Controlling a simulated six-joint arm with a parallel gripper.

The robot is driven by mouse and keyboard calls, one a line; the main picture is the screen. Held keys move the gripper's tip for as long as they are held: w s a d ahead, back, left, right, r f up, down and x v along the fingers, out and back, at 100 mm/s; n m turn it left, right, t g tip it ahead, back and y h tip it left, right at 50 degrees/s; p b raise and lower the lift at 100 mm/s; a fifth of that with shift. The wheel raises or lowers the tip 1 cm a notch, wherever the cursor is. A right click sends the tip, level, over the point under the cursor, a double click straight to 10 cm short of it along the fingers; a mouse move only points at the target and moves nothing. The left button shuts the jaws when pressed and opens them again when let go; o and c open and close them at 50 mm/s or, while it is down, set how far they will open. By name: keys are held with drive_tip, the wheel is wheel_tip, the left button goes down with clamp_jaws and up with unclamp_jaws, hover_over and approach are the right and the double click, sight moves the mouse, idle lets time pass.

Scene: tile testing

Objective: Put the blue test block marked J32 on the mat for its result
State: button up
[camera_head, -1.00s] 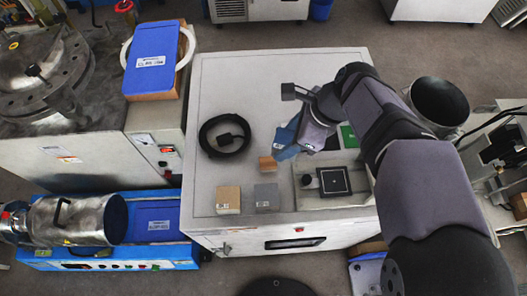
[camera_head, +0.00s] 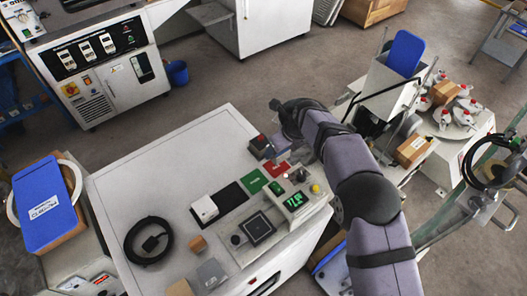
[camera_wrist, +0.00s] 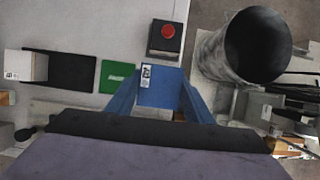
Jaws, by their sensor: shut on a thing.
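My gripper (camera_wrist: 158,98) is shut on the blue test block (camera_wrist: 160,85), which has a white label on its upper left; the marking is too small to read surely. A green mat (camera_wrist: 118,76) lies just left of the block in the wrist view. In the head view, the green mat (camera_head: 253,181) lies between a red mat (camera_head: 276,168) and a black mat (camera_head: 234,193). The red mat is not visible in the wrist view; the held block covers that area.
A white block (camera_head: 204,208) stands at the black mat's left end. A box with a red button (camera_wrist: 166,38) is beyond the held block. The tester's display (camera_head: 294,202) shows green digits. A black cable (camera_head: 148,240) and a wooden block (camera_head: 197,244) lie on the cabinet top.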

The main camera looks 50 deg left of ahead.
sight(277, 167)
drive_tip(key=shift+w, duration=0.2)
drive_tip(key=shift+f, duration=0.15)
wheel_tip(277, 167, down, 4)
drive_tip(key=b, duration=0.3)
drive_tip(key=shift+s+b, duration=0.1)
drive_tip(key=shift+b, duration=0.25)
drive_tip(key=shift+f+b, duration=0.45)
drive_tip(key=shift+f, duration=0.55)
drive_tip(key=shift+f, duration=0.25)
idle(0.4)
drive_tip(key=o, duration=1.8)
drive_tip(key=shift+d+f, duration=0.1)
